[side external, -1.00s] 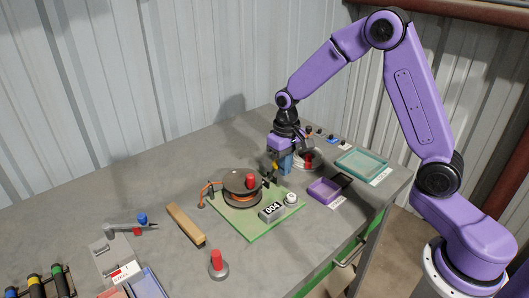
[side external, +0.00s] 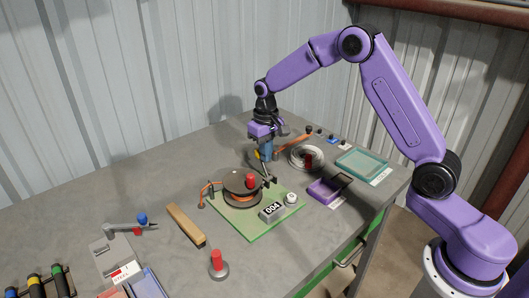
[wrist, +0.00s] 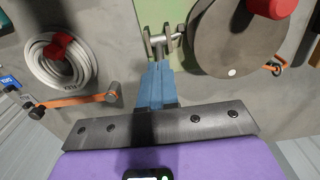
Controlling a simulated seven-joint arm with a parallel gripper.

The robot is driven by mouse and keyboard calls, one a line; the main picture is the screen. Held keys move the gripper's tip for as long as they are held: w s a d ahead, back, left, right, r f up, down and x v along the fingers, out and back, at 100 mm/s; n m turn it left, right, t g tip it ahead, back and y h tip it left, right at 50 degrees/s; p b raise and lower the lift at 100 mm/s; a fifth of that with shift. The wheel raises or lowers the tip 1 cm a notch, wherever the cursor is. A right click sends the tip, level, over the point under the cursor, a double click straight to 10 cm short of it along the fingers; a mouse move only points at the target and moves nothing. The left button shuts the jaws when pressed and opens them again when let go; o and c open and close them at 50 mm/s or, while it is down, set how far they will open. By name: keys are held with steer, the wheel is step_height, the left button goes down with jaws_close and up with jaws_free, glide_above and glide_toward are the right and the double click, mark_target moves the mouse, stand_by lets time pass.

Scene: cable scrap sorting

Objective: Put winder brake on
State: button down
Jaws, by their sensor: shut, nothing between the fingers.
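The winder stands on a green board (side external: 237,224). It has a dark round disc (side external: 236,180) with a red knob (side external: 250,180), a 004 counter (side external: 272,211) and a white knob (side external: 291,199). My gripper (side external: 267,160) is shut and empty, close beside the lever's upper part. I cannot tell if they touch. In the wrist view its blue fingers (wrist: 161,68) are together, just below a grey metal bracket (wrist: 165,40) beside the disc (wrist: 220,40).
A white cable coil (side external: 306,157) with a red clip and an orange strip (side external: 292,143) lie behind right. Purple (side external: 324,190) and teal (side external: 362,162) trays sit right. A wooden-backed brush (side external: 185,224) and a red-topped post (side external: 217,264) are in front. The back-left table is bare.

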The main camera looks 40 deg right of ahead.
mark_target(267, 172)
steer(key=shift+w+f, duration=0.1)
steer(key=shift+w, duration=0.25)
stand_by(0.3)
steer(key=shift+s, duration=0.55)
step_height(267, 172, up, 6)
stand_by(0.3)
steer(key=shift+s, duration=0.1)
